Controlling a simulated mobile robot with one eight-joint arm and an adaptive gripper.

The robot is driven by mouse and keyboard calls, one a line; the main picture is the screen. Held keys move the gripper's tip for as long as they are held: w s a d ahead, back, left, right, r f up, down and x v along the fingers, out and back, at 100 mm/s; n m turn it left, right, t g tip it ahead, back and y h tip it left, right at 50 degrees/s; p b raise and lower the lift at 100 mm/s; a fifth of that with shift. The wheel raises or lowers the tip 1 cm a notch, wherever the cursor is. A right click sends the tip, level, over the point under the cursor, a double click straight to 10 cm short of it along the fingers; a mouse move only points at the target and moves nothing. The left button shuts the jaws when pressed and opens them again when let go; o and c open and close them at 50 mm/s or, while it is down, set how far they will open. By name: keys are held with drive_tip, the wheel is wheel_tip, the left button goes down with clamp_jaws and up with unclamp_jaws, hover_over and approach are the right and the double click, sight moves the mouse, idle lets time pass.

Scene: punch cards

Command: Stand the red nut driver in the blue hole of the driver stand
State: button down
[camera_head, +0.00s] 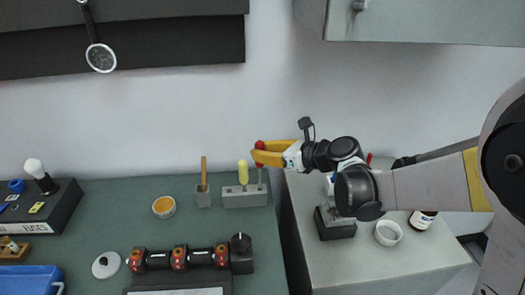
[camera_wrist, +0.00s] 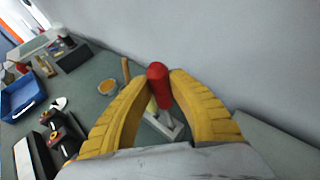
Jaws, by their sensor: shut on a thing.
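The red nut driver (camera_head: 260,146) is upright, with its red handle between the yellow fingers of my gripper (camera_head: 257,154). In the wrist view the fingers of my gripper (camera_wrist: 161,78) are closed on both sides of the red handle (camera_wrist: 159,76). Its shaft points down to the right end of the grey driver stand (camera_head: 240,199). I cannot tell whether the tip is in a hole or just above it. A yellow-handled driver (camera_head: 243,172) stands in the same block, left of the red one. The blue hole is not visible.
A small grey block with a wooden stick (camera_head: 203,187) stands left of the driver stand. The wall is close behind.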

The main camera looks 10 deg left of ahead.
drive_tip(key=shift+f+b, duration=0.55)
drive_tip(key=shift+f, duration=0.45)
drive_tip(key=shift+f+b, duration=0.85)
drive_tip(key=shift+b, duration=0.15)
drive_tip(key=shift+f, duration=0.1)
drive_tip(key=shift+f+b, duration=0.75)
drive_tip(key=shift+f, duration=0.05)
drive_tip(key=shift+f+b, duration=0.45)
idle(0.3)
drive_tip(key=c, duration=0.7)
unclamp_jaws()
